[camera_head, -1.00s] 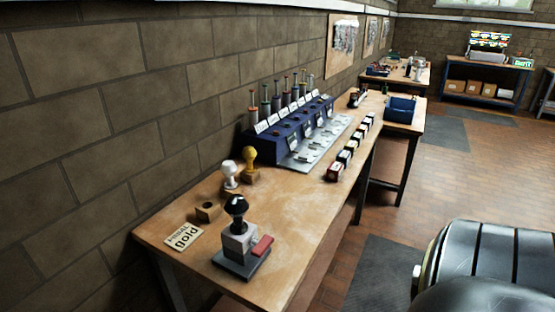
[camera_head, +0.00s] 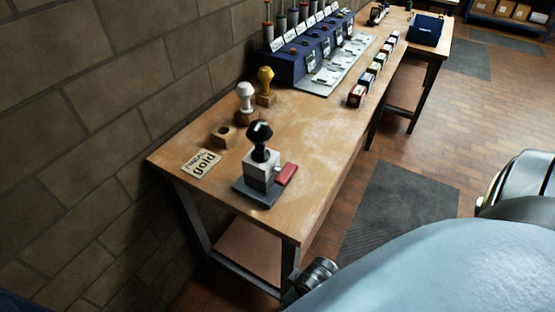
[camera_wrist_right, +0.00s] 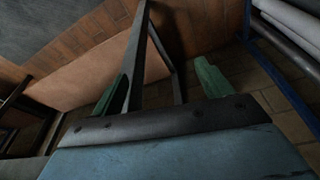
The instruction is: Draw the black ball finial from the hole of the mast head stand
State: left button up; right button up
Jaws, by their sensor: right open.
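The black ball finial (camera_head: 259,133) stands upright in the top of the mast head stand (camera_head: 260,169), a light grey block on a dark base with a red part at its right side. The stand is near the front end of the wooden workbench. The right wrist view shows my right gripper (camera_wrist_right: 160,85) open and empty, its two green fingers spread. It is away from the finial, with the bench's leg frame and under-shelf beyond it. My left gripper is not in view.
A white finial (camera_head: 246,97) and a yellow finial (camera_head: 265,80) stand on wooden blocks behind. An empty wooden block (camera_head: 223,135) and a "gold" card (camera_head: 201,164) lie left of the stand. A blue rack (camera_head: 310,50) and small boxes (camera_head: 357,95) are farther back.

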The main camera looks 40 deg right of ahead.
jog(key=w+v, duration=0.2)
jog(key=v, duration=0.6)
jog(key=w+r+v, duration=0.1)
jog(key=w+v, duration=0.1)
jog(key=v, duration=0.6)
jog(key=w+d+r+n+t+h, duration=0.1)
jog(key=w+d+r+n+t, duration=0.1)
jog(key=w+r+n+t, duration=1.5)
jog(key=w+a+r+n+t+y, duration=0.1)
jog(key=w+a+r+n+y, duration=0.2)
jog(key=r, duration=0.5)
jog(key=w+a+r+n+t+y, duration=0.1)
jog(key=a+r+n+y, duration=0.2)
jog(key=r, duration=0.4)
jog(key=s+a+r+n+g+y, duration=0.3)
jog(key=a+r+n+g+y, duration=0.2)
jog(key=n+y, duration=0.9)
jog(key=n+g+h, duration=1.2)
jog(key=n+h, duration=0.6)
jog(key=n, duration=1.2)
send_near(258, 137)
jog(key=w+d, duration=0.2)
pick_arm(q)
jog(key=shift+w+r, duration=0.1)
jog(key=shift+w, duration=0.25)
pick_arm(e)
jog(key=x, duration=1.2)
jog(key=shift+s+a+f, duration=0.15)
jog(key=shift+f, duration=0.15)
